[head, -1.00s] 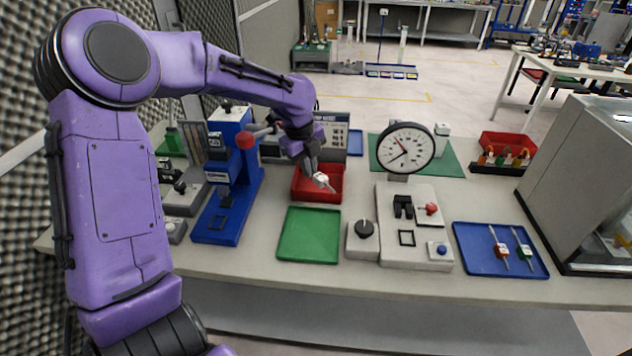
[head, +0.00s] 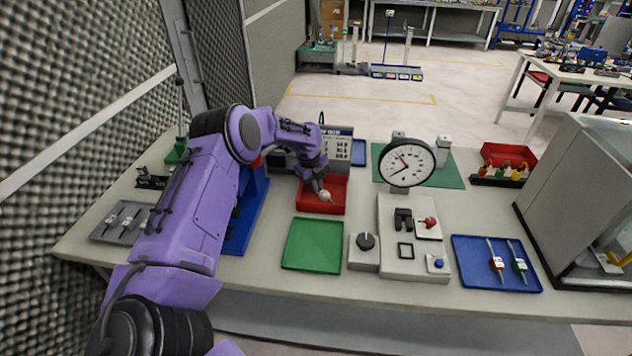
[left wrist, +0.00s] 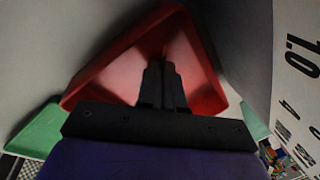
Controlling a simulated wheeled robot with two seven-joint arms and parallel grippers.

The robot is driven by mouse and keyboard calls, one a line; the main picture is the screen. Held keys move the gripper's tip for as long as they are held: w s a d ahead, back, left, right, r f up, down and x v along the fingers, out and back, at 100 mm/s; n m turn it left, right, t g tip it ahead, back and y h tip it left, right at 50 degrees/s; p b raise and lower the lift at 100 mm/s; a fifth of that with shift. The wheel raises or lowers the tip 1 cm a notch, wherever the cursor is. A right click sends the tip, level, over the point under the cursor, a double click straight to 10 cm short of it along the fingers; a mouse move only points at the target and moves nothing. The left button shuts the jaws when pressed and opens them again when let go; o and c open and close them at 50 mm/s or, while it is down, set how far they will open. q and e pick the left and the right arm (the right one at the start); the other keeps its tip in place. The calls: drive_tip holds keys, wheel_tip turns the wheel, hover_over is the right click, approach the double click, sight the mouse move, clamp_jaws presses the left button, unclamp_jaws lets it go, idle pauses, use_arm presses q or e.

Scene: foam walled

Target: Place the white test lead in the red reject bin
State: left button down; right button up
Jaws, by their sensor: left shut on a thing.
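The white test lead (head: 325,195) is held at the fingertips of my left gripper (head: 319,188), tilted, over the red reject bin (head: 310,206). The gripper is shut on it. Its tips show against the bin's inside, low down; I cannot tell whether the lead touches the floor of the bin. In the left wrist view the gripper (left wrist: 163,85) points into the red bin (left wrist: 205,60), and its fingers hide the lead. My right gripper is not in view.
A green tray (head: 313,246) lies in front of the bin. A tester with a dial gauge (head: 406,163) stands to the right. A blue tray (head: 470,270) holds two leads. A blue press (head: 243,225) is left of the bin, partly behind my arm. A sign stands behind the bin.

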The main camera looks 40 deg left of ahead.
use_arm(q)
drive_tip(key=shift+f, duration=0.2)
drive_tip(key=c, duration=1.3)
unclamp_jaws()
drive_tip(key=shift+d, duration=0.1)
drive_tip(key=shift+r, duration=0.4)
drive_tip(key=r+b, duration=0.1)
drive_tip(key=r, duration=0.2)
drive_tip(key=s+r+b, duration=0.1)
drive_tip(key=r, duration=0.3)
drive_tip(key=s+r+b, duration=0.1)
drive_tip(key=r, duration=0.3)
drive_tip(key=shift+s+a+r, duration=0.15)
drive_tip(key=shift+a+r, duration=0.1)
drive_tip(key=shift+a, duration=0.05)
